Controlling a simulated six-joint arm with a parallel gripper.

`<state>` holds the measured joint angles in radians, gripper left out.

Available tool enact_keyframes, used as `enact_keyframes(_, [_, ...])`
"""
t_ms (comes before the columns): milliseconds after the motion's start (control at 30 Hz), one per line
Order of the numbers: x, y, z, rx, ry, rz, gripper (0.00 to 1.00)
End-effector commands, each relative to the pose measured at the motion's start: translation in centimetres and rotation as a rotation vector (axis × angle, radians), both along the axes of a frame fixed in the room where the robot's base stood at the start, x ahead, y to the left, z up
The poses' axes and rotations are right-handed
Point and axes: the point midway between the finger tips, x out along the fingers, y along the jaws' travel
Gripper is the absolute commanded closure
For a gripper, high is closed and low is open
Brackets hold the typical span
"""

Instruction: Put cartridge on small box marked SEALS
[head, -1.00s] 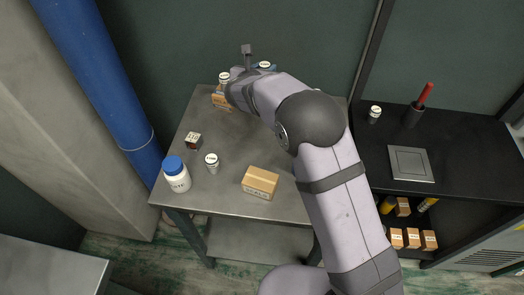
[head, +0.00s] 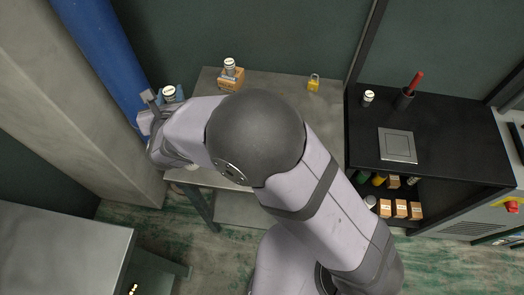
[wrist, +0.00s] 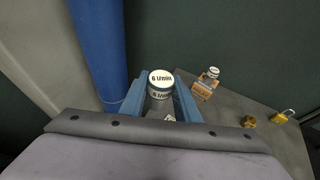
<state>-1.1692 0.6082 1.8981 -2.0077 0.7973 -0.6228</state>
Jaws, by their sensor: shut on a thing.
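My gripper (head: 169,97) is shut on a white-capped cartridge (head: 169,91) at the far left of the grey table. Another white-capped cartridge (head: 230,66) stands on that box. Both also show in the wrist view, the box (wrist: 202,91) and its cartridge (wrist: 212,73). I cannot read the box's marking. My arm hides much of the table.
A yellow padlock (head: 313,84) lies at the table's back right. A brass piece (wrist: 249,121) lies near it in the wrist view. A blue pipe (head: 100,55) runs close by my gripper on the left. A black bench (head: 450,135) stands at the right.

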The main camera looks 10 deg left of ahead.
Motion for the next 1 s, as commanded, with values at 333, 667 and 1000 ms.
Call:
enact_keyframes(333, [-6.2,-11.6,-4.4,-0.007,-0.001,-0.151,0.96])
enact_keyframes(667, [-7.0,-23.7,-5.2,0.003,-0.003,-0.448,0.96])
enact_keyframes(1000, [-6.2,-25.3,-3.0,0.004,-0.001,-0.605,0.96])
